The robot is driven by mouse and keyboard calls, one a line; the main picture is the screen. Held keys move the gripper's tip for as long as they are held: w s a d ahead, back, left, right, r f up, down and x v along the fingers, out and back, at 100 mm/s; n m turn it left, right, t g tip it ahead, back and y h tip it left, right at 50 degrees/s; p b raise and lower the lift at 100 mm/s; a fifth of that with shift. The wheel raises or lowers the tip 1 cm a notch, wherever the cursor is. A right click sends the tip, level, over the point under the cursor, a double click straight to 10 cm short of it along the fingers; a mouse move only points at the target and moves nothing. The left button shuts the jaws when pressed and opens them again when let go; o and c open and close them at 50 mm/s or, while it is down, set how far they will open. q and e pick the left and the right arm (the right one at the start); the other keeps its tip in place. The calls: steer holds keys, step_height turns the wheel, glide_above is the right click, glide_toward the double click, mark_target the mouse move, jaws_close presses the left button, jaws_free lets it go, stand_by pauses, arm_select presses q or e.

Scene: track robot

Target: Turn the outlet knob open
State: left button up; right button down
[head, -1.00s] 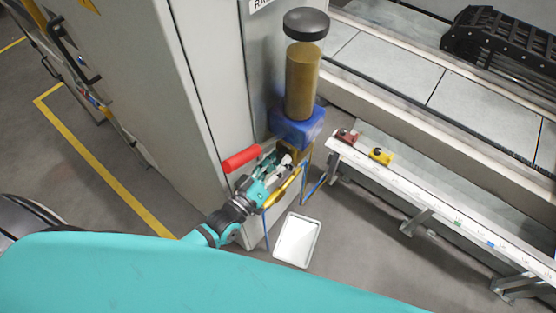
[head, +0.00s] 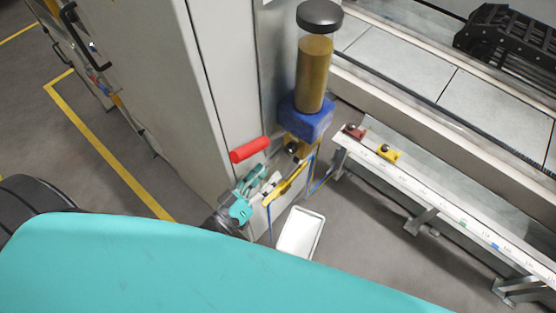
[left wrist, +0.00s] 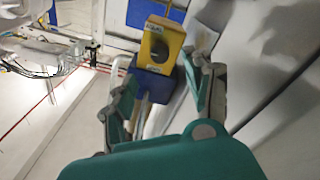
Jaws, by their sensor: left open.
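The blue block (head: 306,117) sits under a clear cylinder of amber liquid (head: 314,75) with a black cap, beside the grey cabinet. Below it is a yellow outlet block with a small dark round knob (head: 291,150) on its face. In the left wrist view the labelled yellow block (left wrist: 161,37) shows a dark round part in its middle, with the blue block (left wrist: 150,85) behind. My left gripper (head: 266,178) is open, below and left of the knob and apart from it. Its teal fingers (left wrist: 160,72) show empty in the left wrist view. My right gripper is not seen.
A red handle (head: 250,149) sticks out from the cabinet (head: 165,75) just above my left gripper. A white tray (head: 301,232) is on the floor below. A rail (head: 440,200) with a dark red and a yellow clamp (head: 388,152) runs at the right.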

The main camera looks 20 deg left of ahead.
arm_select(q)
steer(key=v, duration=0.4)
steer(key=shift+w, duration=0.1)
steer(key=shift+d, duration=0.1)
stand_by(0.3)
